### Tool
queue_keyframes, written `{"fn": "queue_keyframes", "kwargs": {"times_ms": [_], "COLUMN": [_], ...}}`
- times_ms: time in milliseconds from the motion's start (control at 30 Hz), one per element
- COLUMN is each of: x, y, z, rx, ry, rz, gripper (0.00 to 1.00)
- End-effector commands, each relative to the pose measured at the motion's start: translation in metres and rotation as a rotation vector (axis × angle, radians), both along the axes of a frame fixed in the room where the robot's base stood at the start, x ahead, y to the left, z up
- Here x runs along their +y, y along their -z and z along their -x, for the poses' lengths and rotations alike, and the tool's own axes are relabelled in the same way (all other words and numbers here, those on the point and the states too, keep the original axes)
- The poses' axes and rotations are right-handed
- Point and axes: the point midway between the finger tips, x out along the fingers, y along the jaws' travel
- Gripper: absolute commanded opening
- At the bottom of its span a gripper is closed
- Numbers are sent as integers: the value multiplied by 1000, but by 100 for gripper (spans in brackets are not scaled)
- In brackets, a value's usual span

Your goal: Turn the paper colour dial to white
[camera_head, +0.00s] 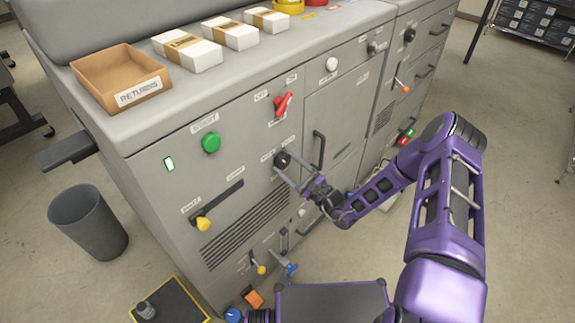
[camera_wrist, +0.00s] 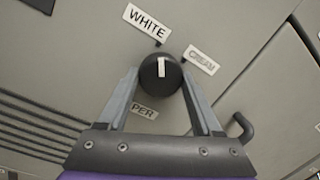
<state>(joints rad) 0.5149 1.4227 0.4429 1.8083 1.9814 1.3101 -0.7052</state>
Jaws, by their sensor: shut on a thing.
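The paper colour dial (camera_head: 282,159) is a round black knob on the front panel of the grey machine. In the wrist view the dial (camera_wrist: 160,74) has a short white pointer line that points up, towards the small tick below the WHITE label (camera_wrist: 147,22). The CREAM label (camera_wrist: 201,60) is to the dial's upper right. A label ending in "PER" (camera_wrist: 143,112) below the dial is partly hidden by a finger. My gripper (camera_wrist: 160,78) is shut on the dial, one finger on each side.
A red switch (camera_head: 283,104) and a green button (camera_head: 211,142) are above the dial. A black bar handle (camera_head: 319,149) is just to its right, near my fingers. A cardboard returns tray (camera_head: 108,101) stands on top.

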Motion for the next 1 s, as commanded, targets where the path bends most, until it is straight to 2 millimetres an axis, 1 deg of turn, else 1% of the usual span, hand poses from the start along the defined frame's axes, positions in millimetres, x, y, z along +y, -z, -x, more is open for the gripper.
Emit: {"fn": "queue_keyframes", "kwargs": {"times_ms": [133, 167, 200, 300, 567, 667, 733, 867, 1000], "x": [-1, -1, -1, 0, 0, -3, -8, -24, -48], "y": [1, 1, 1, 1, 0, 1, 1, 4, 8], "z": [0, 0, 0, 0, 0, 3, 7, 24, 50], "rx": [0, 0, 0, 0, 1, 1, 2, 3, 3], "ry": [0, 0, 0, 1, 0, 0, 2, 4, 4], "rz": [3, 3, 2, 1, 1, 0, 0, 0, 0], "gripper": [11, 72, 79, 96, 96, 96, 96, 96, 96]}}
